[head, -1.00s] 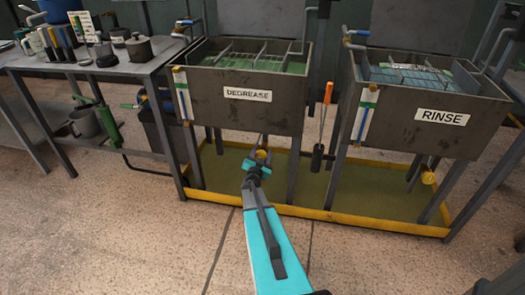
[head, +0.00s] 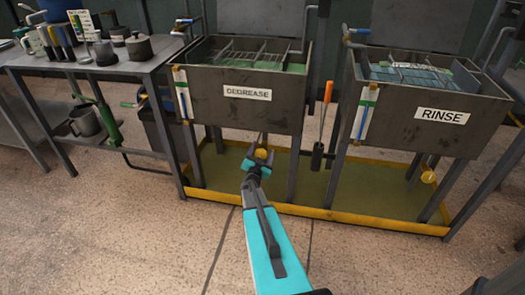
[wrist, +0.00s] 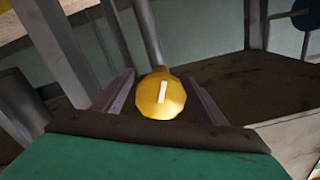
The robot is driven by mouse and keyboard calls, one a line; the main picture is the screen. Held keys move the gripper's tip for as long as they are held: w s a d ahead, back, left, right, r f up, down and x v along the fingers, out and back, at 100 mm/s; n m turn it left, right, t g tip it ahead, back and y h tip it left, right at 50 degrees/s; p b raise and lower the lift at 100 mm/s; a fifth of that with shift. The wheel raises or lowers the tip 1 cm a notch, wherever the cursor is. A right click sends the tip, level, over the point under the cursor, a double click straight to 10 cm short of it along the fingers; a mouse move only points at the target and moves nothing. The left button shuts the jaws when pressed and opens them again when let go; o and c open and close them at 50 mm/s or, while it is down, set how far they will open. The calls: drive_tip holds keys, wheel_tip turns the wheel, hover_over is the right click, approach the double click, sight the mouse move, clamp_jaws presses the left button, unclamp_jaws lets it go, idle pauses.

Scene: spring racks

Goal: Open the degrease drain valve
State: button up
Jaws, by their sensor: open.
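The degrease drain valve has a yellow faceted knob (head: 261,154) below the grey tank labelled DEGREASE (head: 205,98). In the wrist view the knob (wrist: 154,105) is near the centre, with a pale upright bar mark on its face. A grey pipe (wrist: 147,35) runs up behind it. My gripper (head: 259,157) is open at the knob, one finger on each side. In the wrist view the fingers of my gripper (wrist: 160,88) flank the knob, with small gaps seeming to show. The knob's lower edge is close to the gripper's palm edge.
The RINSE tank (head: 400,125) stands to the right, with its own yellow knob (head: 428,177) below. An orange-handled tool (head: 328,93) hangs between the tanks. A yellow-rimmed tray (head: 300,211) lies under both. A bench (head: 95,68) stands left. The floor in front is clear.

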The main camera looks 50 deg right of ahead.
drive_tip(key=v, duration=1.3)
drive_tip(key=shift+a, duration=0.1)
idle(0.5)
